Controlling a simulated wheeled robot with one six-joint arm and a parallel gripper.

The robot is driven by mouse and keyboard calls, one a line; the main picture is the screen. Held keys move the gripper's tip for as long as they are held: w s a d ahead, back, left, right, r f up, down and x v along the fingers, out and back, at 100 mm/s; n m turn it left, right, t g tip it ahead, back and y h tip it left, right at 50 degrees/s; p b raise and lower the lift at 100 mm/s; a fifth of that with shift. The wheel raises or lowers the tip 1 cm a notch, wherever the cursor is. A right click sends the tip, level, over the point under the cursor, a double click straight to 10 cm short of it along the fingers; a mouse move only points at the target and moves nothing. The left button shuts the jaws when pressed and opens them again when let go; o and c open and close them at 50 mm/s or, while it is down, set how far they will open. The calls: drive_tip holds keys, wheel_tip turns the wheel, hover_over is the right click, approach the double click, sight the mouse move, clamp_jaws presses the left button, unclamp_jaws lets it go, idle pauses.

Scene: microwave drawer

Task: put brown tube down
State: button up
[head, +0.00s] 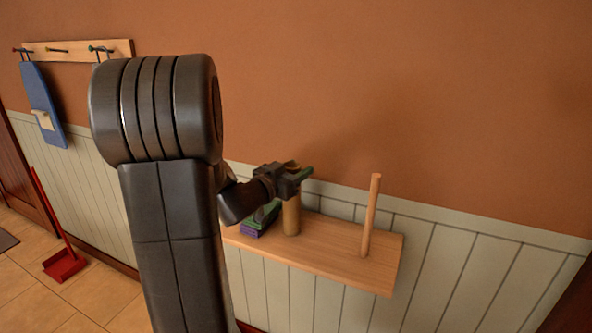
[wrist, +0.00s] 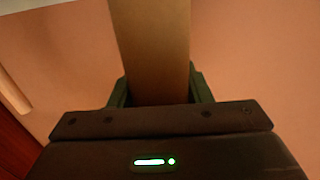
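The brown tube (head: 291,217) is upright at the wooden shelf (head: 335,255) in the head view, its lower end over the shelf top. I cannot tell whether it touches the shelf. The tube's far end is out of that view.
A thin wooden peg (head: 370,215) stands upright on the shelf, right of the tube. Green and purple boxes (head: 256,227) are left of it. Shelf room between tube and peg is clear. The wall (head: 450,120) is close behind.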

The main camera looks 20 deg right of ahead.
drive_tip(key=o, duration=0.3)
drive_tip(key=shift+o, duration=0.2)
drive_tip(key=v, duration=1.2)
drive_tip(key=shift+r+b, duration=0.2)
drive_tip(key=shift+b, duration=0.15)
